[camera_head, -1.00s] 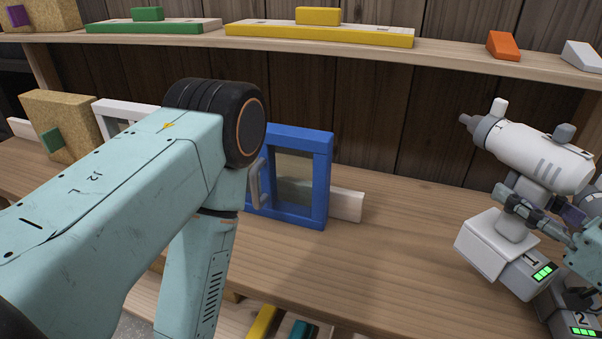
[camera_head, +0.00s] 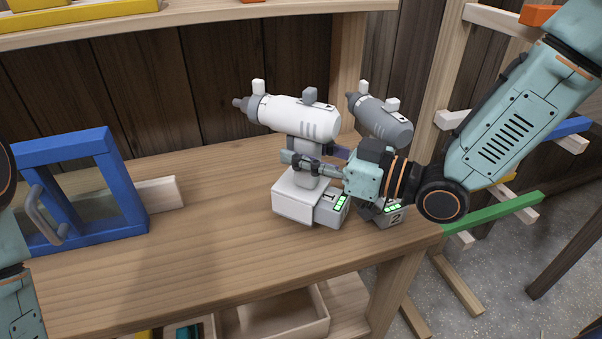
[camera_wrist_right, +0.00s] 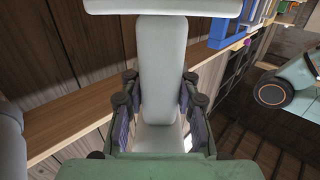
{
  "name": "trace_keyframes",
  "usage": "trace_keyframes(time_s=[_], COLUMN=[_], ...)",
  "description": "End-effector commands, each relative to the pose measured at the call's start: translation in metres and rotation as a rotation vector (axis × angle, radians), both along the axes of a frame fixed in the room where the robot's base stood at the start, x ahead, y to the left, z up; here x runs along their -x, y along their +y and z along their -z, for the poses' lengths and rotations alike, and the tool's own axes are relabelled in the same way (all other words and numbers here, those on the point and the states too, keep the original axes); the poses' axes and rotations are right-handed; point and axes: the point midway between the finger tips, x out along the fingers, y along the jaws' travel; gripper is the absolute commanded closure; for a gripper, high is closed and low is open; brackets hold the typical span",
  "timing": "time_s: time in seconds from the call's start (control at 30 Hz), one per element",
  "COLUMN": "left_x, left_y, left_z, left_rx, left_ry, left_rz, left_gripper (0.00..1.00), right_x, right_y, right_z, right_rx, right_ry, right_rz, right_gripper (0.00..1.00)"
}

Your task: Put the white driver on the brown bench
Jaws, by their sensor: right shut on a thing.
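The white driver (camera_head: 300,118), marked 1, is upright over the light-wood worktop (camera_head: 190,245). My right gripper (camera_head: 318,165) is shut on its handle, which also shows between the fingers in the right wrist view (camera_wrist_right: 162,75). I cannot tell whether its base touches the wood. A grey driver (camera_head: 383,120), marked 2, stands close behind and right of it, partly hidden by my right arm. I cannot surely pick out a separate brown bench; a dark brown wooden edge (camera_head: 565,262) shows at the far right. My left gripper is out of view.
A blue frame with a handle (camera_head: 130,190) stands on the worktop at the left. A shelf (camera_head: 200,25) runs above. A rack with coloured bars (camera_head: 500,212) stands right of the worktop.

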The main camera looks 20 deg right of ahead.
Motion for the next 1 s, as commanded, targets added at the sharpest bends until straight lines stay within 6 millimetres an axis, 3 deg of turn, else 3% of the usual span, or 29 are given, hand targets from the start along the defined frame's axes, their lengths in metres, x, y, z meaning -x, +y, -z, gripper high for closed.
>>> trace_keyframes(time_s=[0.17, 0.4, 0.87, 0.9, 1.0], left_x=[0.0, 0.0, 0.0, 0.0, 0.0], left_y=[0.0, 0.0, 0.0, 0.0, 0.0], left_z=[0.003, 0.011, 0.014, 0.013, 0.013], left_rx=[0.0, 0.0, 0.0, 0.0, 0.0], left_ry=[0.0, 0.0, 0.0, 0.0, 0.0], left_rz=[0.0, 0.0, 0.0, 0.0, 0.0], left_gripper=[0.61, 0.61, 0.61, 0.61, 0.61], right_x=[-0.001, -0.001, -0.001, 0.0, 0.0], right_y=[0.0, 0.0, 0.0, 0.0, 0.0], right_z=[0.008, 0.037, 0.042, 0.043, 0.043], right_rx=[-0.003, -0.002, -0.002, 0.0, 0.0], right_ry=[-0.006, -0.005, -0.006, -0.001, -0.001], right_rz=[0.0, -0.001, -0.001, -0.001, -0.001], right_gripper=[1.0, 1.0, 1.0, 0.67, 0.58])
